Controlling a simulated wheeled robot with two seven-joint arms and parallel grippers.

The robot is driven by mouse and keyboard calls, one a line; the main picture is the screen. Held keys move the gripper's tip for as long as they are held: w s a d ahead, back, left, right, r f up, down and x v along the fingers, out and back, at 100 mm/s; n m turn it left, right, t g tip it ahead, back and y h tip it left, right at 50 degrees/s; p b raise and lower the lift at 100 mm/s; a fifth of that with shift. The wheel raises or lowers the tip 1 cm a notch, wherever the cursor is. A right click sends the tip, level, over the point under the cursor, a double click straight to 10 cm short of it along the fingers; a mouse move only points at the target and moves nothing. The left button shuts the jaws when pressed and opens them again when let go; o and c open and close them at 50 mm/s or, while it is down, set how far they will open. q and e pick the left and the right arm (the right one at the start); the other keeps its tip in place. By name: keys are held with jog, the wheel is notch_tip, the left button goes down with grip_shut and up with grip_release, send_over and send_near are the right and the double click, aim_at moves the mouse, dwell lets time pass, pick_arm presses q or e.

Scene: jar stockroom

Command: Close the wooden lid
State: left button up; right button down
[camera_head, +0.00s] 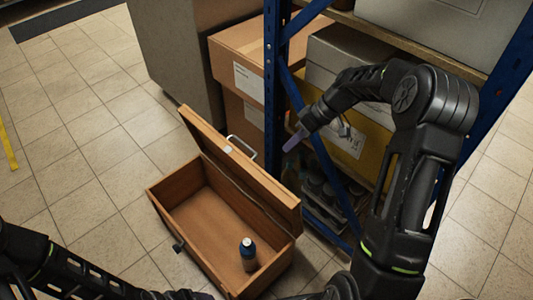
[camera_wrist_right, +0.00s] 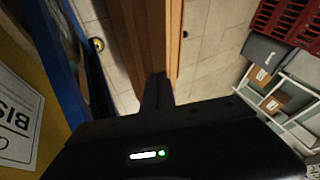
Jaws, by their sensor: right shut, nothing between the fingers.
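The wooden box (camera_head: 165,212) stands open on the floor in the head view. Its wooden lid (camera_head: 225,160) is raised along the far right side, leaning back, with a metal handle (camera_head: 241,146) on its outer face. My right gripper (camera_head: 293,141) is shut and empty, beyond the lid on the shelf side, with no visible contact. In the right wrist view, the shut fingers (camera_wrist_right: 157,92) point toward a brown wooden strip, likely the lid or box. My left arm comes in at the lower left; its fingers cannot be made out.
A blue shelf rack (camera_head: 273,95) with cardboard boxes (camera_head: 238,70) stands close behind the lid. A yellow bin (camera_head: 365,150) sits on the rack near my right arm. The tiled floor (camera_head: 80,180) left of the box is clear.

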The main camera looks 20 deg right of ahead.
jog(key=shift+s, duration=0.15)
jog(key=x, duration=1)
jog(key=shift+b, duration=0.35)
